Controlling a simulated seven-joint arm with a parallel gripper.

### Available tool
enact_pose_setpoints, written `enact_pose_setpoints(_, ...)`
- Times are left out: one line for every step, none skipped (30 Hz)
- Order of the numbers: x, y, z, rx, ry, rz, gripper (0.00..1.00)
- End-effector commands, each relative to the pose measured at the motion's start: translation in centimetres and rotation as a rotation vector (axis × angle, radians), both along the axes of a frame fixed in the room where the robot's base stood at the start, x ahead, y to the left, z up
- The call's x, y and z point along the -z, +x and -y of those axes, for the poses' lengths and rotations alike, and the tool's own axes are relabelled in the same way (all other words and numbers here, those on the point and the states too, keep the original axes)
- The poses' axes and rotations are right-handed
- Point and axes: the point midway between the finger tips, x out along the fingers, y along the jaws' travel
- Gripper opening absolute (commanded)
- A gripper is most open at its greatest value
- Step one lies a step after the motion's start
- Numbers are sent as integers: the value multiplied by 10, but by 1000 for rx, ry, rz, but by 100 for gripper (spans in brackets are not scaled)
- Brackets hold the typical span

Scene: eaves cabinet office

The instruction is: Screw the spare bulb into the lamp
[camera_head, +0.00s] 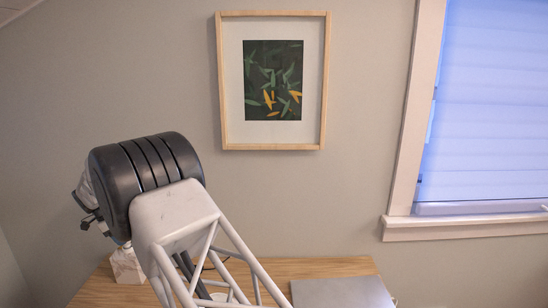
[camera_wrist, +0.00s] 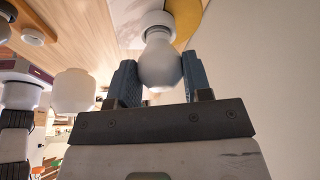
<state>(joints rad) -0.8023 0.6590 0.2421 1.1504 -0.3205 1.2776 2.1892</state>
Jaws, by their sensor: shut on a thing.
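In the wrist view my gripper (camera_wrist: 160,72) is shut on a white bulb (camera_wrist: 158,65), with one dark blue finger on each side of its round part. The bulb's narrow neck points to the top of the picture, at a white round lamp part (camera_wrist: 157,22). The neck meets or overlaps a pale ring there; I cannot tell whether it is threaded in. In the head view my own arm hides the gripper and the bulb, and I cannot make out the lamp.
A white rounded object (camera_wrist: 72,92) stands left of my gripper in the wrist view. A yellow curved surface (camera_wrist: 187,22) lies beside the lamp part. In the head view a grey flat panel (camera_head: 342,292) lies on the wooden desk (camera_head: 275,268), with a marbled block (camera_head: 126,266) at left.

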Motion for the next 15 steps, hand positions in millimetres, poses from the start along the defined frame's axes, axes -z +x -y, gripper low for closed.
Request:
enact_pose_setpoints(1, 0, 0, 23, 0, 0, 21)
enact_pose_setpoints(0, 0, 0, 35, 0, 0, 21)
enact_pose_setpoints(0, 0, 0, 45, -1, 0, 21)
enact_pose_setpoints(0, 0, 0, 50, -1, 0, 21)
enact_pose_setpoints(0, 0, 0, 53, -1, 0, 21)
enact_pose_setpoints(0, 0, 0, 54, -1, 0, 21)
enact_pose_setpoints(0, 0, 0, 54, -1, 0, 21)
enact_pose_setpoints(0, 0, 0, 54, -1, 0, 21)
enact_pose_setpoints(0, 0, 0, 53, 0, -1, 21)
enact_pose_setpoints(0, 0, 0, 53, 0, -1, 21)
enact_pose_setpoints(0, 0, 0, 53, 0, -1, 21)
enact_pose_setpoints(0, 0, 0, 53, 0, -1, 21)
enact_pose_setpoints(0, 0, 0, 55, 0, 0, 21)
enact_pose_setpoints(0, 0, 0, 59, 0, -1, 21)
enact_pose_setpoints(0, 0, 0, 67, 0, -1, 21)
